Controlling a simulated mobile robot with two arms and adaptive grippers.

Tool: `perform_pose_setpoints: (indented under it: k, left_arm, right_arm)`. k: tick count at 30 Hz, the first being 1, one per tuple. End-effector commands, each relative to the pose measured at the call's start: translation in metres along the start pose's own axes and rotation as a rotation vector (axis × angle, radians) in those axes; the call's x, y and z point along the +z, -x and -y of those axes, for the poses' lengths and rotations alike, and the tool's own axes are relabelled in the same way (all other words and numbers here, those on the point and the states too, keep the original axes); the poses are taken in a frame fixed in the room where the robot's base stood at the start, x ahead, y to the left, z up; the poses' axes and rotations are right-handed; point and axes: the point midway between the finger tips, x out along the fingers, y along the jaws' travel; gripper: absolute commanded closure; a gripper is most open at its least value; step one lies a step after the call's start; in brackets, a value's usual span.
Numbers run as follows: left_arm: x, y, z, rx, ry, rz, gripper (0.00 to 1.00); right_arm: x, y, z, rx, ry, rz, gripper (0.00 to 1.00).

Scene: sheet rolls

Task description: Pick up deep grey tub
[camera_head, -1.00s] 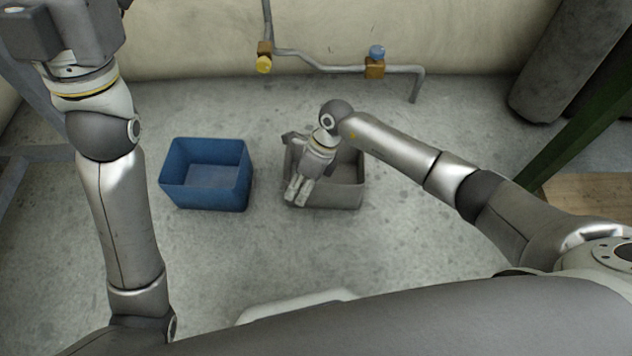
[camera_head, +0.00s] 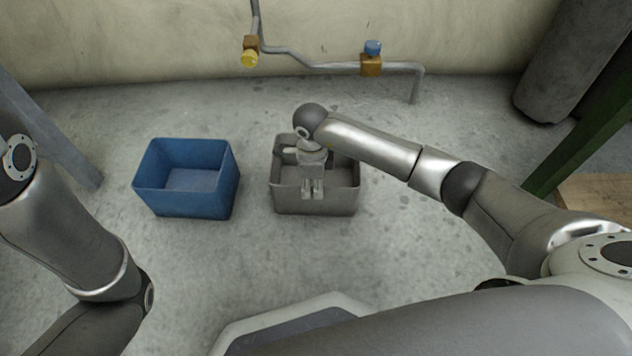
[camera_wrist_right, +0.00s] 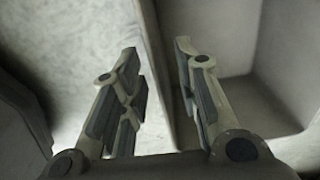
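The deep grey tub (camera_head: 288,200) stands upright on the concrete floor, right of a blue tub. It is open at the top and looks empty. My right gripper (camera_head: 312,195) points down at its near wall. In the right wrist view, the gripper (camera_wrist_right: 158,52) has its two fingers apart, with the wall of the tub (camera_wrist_right: 215,22) running between them. A gap shows between the left finger and the wall; whether the right finger touches it I cannot tell. My left gripper is out of view.
The blue tub (camera_head: 183,200) stands close on the left with a narrow floor gap between. A pipe with a yellow and a blue valve (camera_head: 372,64) runs along the back wall. A dark cylinder (camera_head: 565,60) and a green beam (camera_head: 580,140) stand at right.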

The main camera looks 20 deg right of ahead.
Motion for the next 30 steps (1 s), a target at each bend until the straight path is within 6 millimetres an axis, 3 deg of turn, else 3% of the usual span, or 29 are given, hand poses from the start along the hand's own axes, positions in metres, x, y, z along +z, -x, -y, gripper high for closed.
perform_pose_setpoints:
  k: [15, 24, 30]
  left_arm:
    - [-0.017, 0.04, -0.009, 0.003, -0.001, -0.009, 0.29]
    - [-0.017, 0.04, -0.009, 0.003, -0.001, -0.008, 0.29]
    - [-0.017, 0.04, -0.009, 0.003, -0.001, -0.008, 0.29]
  right_arm:
    - [-0.005, -0.05, -0.003, 0.001, -0.001, 0.001, 0.71]
    - [-0.005, -0.051, -0.003, 0.0, 0.0, 0.0, 0.71]
    - [-0.005, -0.051, -0.003, 0.001, 0.0, 0.001, 0.96]
